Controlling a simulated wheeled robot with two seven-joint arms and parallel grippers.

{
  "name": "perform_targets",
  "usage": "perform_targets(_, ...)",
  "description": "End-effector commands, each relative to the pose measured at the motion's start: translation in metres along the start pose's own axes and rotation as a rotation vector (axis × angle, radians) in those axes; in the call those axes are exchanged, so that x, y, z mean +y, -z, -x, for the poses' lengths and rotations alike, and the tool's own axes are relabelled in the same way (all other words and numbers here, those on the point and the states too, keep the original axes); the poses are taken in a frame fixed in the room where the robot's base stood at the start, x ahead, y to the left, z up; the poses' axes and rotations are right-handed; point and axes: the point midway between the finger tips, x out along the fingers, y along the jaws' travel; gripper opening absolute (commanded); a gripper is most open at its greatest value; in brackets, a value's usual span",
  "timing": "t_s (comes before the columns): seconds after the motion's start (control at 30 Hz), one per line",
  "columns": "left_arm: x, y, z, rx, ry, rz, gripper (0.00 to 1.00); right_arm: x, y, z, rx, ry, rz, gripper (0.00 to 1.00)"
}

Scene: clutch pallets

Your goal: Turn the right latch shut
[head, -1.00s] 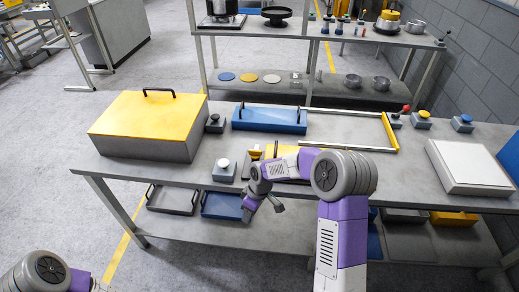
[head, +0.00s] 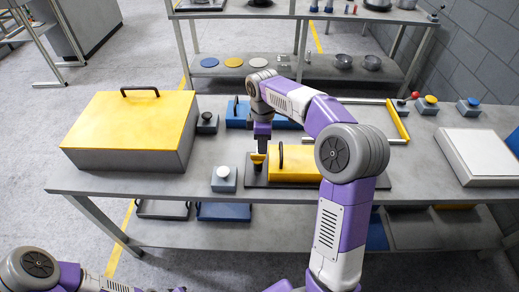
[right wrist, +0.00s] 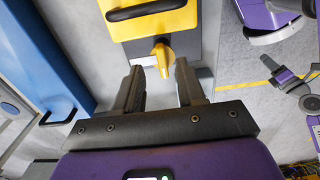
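A small yellow box (head: 300,166) with a black handle sits on a dark base plate on the table. A yellow latch (head: 258,158) stands at its left end in the head view. The same latch (right wrist: 162,56) is in the right wrist view, its lever pointing away from the box (right wrist: 165,22). My right gripper (head: 261,143) is just above the latch in the head view. In the right wrist view the fingers (right wrist: 162,85) are apart and empty, with the latch beyond the gap between their tips. A second latch is not visible. My left arm shows at the lower left; its gripper is out of view.
A large yellow-lidded case (head: 130,130) stands at the left. A white button (head: 224,178) and a dark button (head: 207,122) are left of the latch. A white-topped box (head: 482,155) is at the right.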

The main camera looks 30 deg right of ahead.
Motion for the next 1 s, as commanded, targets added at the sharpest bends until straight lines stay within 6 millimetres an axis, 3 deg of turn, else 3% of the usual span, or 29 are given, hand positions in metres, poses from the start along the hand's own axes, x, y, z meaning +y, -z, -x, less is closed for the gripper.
perform_targets(0.03, -0.003, 0.0, -0.007, -0.001, 0.0, 0.0, 0.42, -0.001, 0.0, -0.013, -0.002, 0.003, 0.001, 0.39)
perform_targets(0.23, -0.006, 0.001, -0.017, 0.0, 0.0, 0.0, 0.42, 0.0, 0.0, -0.04, -0.001, 0.001, 0.0, 0.39)
perform_targets(0.63, -0.007, 0.001, -0.019, 0.0, 0.0, 0.0, 0.42, 0.0, 0.0, -0.048, 0.0, 0.0, -0.001, 0.39)
perform_targets(0.67, -0.007, 0.001, -0.019, 0.0, 0.0, 0.0, 0.42, 0.0, 0.0, -0.048, 0.0, 0.0, -0.001, 0.38)
perform_targets(0.9, -0.007, 0.001, -0.019, 0.001, 0.0, 0.0, 0.42, 0.0, 0.0, -0.048, 0.0, 0.001, -0.001, 0.01)
perform_targets(1.0, -0.007, 0.001, -0.019, 0.001, 0.0, 0.0, 0.42, 0.0, 0.0, -0.048, 0.0, 0.001, -0.001, 0.0)
